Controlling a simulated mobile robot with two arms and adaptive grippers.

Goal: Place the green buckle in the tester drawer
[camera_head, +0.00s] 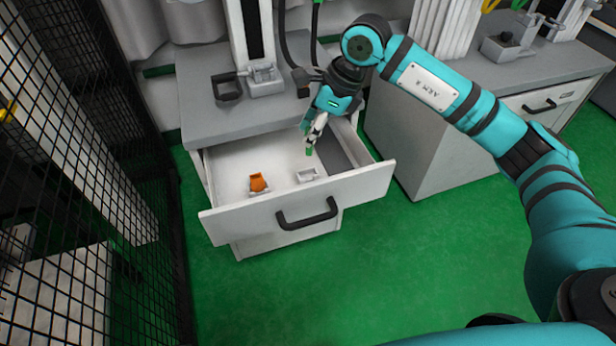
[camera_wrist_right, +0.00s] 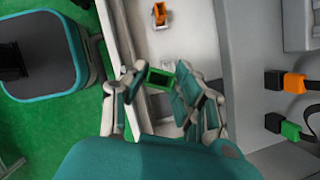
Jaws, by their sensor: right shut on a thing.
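The tester drawer (camera_head: 290,208) is pulled open below the grey bench. My right gripper (camera_head: 313,138) is above the open drawer, pointing down, and is shut on the green buckle (camera_head: 309,151). In the right wrist view the green buckle (camera_wrist_right: 160,78) shows as a small open frame between the fingertips (camera_wrist_right: 165,85). In the head view the buckle appears above the drawer floor, behind a small empty white holder (camera_head: 307,175). An orange buckle (camera_head: 258,182) sits in the drawer to the left; it also shows in the right wrist view (camera_wrist_right: 159,14). My left gripper is out of view.
A tester column with a small dark tray (camera_head: 228,87) stands on the grey bench (camera_head: 205,120) behind the drawer. A second grey cabinet (camera_head: 425,135) stands close on the right. A black mesh fence (camera_head: 90,150) runs along the left. Green floor is clear in front.

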